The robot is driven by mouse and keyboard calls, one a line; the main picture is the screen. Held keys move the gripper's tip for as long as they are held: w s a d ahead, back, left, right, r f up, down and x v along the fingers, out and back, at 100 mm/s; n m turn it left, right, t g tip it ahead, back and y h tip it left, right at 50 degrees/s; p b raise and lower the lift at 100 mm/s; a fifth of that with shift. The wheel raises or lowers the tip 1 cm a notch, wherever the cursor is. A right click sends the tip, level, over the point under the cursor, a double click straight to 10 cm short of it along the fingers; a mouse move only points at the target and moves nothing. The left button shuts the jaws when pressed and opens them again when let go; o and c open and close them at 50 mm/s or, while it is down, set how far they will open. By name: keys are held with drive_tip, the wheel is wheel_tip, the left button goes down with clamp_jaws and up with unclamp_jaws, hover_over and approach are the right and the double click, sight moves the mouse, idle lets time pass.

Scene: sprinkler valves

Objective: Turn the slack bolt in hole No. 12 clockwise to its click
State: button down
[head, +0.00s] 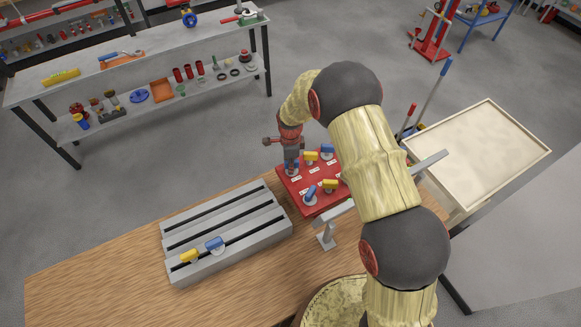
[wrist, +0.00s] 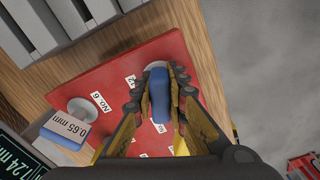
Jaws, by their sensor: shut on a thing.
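A red plate (head: 305,207) lies on the wooden bench; it also fills much of the wrist view (wrist: 95,75). Blue and yellow bolt heads stand on it, with white number labels beside them. My gripper (head: 291,166) is over the plate's far left corner. In the wrist view my gripper (wrist: 160,100) is shut on a blue bolt head (wrist: 159,90), one finger on each side. A round pale collar (wrist: 157,66) shows at its end. The label next to it (wrist: 130,81) is partly hidden by a finger; I read only a "2". A label "No. 6" (wrist: 101,101) is left of it.
A blue part marked "0.65 mm" (wrist: 67,129) and a dark display (wrist: 14,158) are at the wrist view's lower left. A grey slotted block (head: 225,228) with yellow and blue pieces stands left of the plate. A pale tray (head: 480,150) is at right.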

drive_tip(key=shift+s+f, duration=0.1)
drive_tip(key=shift+m, duration=0.5)
drive_tip(key=c, duration=2.2)
unclamp_jaws()
drive_tip(key=shift+m+b, duration=0.3)
drive_tip(key=shift+m, duration=0.2)
drive_tip(key=shift+c, duration=0.2)
drive_tip(key=o, duration=0.6)
drive_tip(key=shift+c, duration=0.2)
wheel_tip(320, 180, up, 9)
drive_tip(key=p, duration=0.4)
